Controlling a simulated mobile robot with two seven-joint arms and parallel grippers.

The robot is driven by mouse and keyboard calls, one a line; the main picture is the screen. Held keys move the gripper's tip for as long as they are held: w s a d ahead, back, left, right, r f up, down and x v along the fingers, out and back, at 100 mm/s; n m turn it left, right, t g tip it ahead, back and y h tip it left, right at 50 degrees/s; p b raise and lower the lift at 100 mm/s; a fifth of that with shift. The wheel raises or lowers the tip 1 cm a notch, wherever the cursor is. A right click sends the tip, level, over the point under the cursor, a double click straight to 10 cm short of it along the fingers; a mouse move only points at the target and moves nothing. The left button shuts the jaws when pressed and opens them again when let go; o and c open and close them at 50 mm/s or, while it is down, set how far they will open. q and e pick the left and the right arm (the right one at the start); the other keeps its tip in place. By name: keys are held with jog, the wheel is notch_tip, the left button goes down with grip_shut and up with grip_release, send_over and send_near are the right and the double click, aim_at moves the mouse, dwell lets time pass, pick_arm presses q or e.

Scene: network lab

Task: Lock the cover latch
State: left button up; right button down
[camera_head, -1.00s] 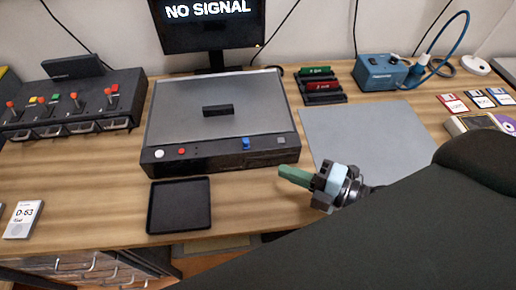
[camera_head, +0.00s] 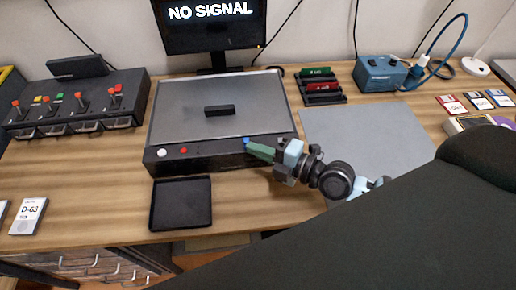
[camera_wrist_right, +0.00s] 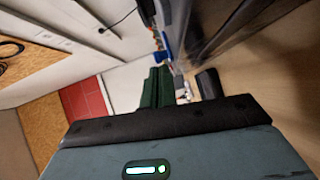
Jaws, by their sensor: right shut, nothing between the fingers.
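The device has a grey cover (camera_head: 178,112) that lies closed on its black body. A black handle (camera_head: 219,110) stands in the middle of the cover. The small blue latch (camera_head: 246,141) is on the device's front edge, right of centre, partly hidden by my fingers. My right gripper (camera_head: 254,149), with green fingers, is shut and empty. Its tips are right at the latch; I cannot tell whether they touch it. In the right wrist view, the shut fingers (camera_wrist_right: 157,88) point toward a small blue part that looks like the latch (camera_wrist_right: 164,42). My left gripper is not in view.
A black tray (camera_head: 181,204) lies in front of the device. A white button (camera_head: 162,153) and a red button (camera_head: 183,151) are on its front left. A grey mat (camera_head: 375,135) lies to the right. A monitor (camera_head: 210,25) reads NO SIGNAL behind.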

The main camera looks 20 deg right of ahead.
jog(key=shift+w+d+b, duration=0.2)
jog(key=shift+w+b, duration=0.15)
jog(key=shift+w, duration=0.15)
jog(key=shift+w+d+b, duration=0.15)
jog(key=shift+w+b, duration=0.15)
jog(key=shift+w, duration=0.2)
jog(key=shift+r, duration=0.1)
